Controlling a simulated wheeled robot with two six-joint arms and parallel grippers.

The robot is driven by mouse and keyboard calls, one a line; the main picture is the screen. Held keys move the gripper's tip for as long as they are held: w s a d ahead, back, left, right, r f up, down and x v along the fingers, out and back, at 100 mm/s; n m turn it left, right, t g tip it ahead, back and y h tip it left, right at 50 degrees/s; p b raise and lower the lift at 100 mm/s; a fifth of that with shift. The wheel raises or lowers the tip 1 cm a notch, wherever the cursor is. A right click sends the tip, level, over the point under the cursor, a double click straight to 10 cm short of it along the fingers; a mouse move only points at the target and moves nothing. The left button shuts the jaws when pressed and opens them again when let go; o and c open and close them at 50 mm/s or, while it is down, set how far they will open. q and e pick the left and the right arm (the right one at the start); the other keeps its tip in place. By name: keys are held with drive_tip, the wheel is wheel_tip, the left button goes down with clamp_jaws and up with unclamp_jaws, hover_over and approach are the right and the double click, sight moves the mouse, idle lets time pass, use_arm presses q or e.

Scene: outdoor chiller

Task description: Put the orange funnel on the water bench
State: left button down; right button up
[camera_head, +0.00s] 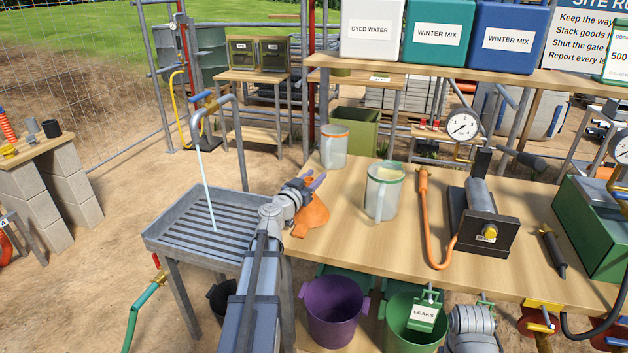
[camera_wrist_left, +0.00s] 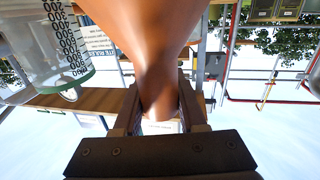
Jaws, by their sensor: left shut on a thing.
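The orange funnel (camera_head: 313,215) is at the left end of the wooden bench (camera_head: 345,240). My left gripper (camera_head: 314,181) is shut on it; in the left wrist view the funnel (camera_wrist_left: 155,40) sits with its narrow part between the fingers (camera_wrist_left: 158,105). In the head view, my wrist partly hides the funnel, and I cannot tell whether it touches the bench top. A grey slatted bench (camera_head: 165,243) with a running tap (camera_head: 206,103), which looks like the water bench, stands left of the gripper. My right gripper is not in view.
A green-rimmed jug (camera_head: 384,190) and an orange-rimmed jar (camera_head: 334,147) stand on the wooden bench right of and behind the funnel. An orange hose (camera_head: 428,225) lies farther right. A purple bucket (camera_head: 335,310) is below. The slats look empty except for falling water.

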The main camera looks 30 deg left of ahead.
use_arm(q)
drive_tip(key=shift+f, duration=0.2)
drive_tip(key=shift+c, duration=2.4)
unclamp_jaws()
drive_tip(key=shift+r, duration=0.2)
drive_tip(key=shift+s, duration=0.3)
drive_tip(key=s, duration=1.1)
drive_tip(key=shift+s+d, duration=0.2)
